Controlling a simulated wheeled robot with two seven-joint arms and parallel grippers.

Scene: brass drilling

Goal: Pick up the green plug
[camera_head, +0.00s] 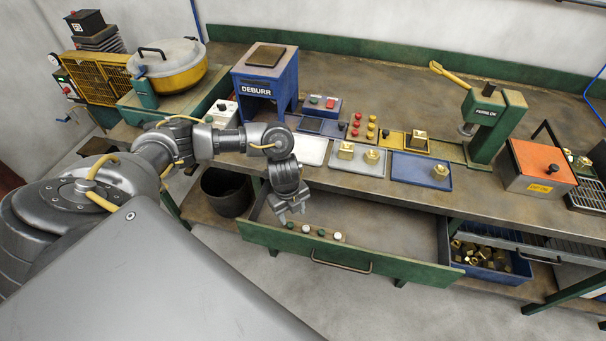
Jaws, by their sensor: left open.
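Several small plugs stand in a row at the left end of the open drawer (400,238), just behind its green front. A dark green plug (290,225) is at the left end, then a white plug (305,229), another green plug (321,232) and a white plug (337,236). My left gripper (291,215) points down over the left end of the row, open and empty. Its fingertips appear close above the leftmost green plug; I cannot tell whether they touch it. My right gripper is out of view.
The workbench above the drawer holds a blue DEBURR stand (264,80), a white tray (312,150), a grey tray (358,168) with brass parts and a green press (495,120). A bin (228,190) stands below. The drawer's right part is empty.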

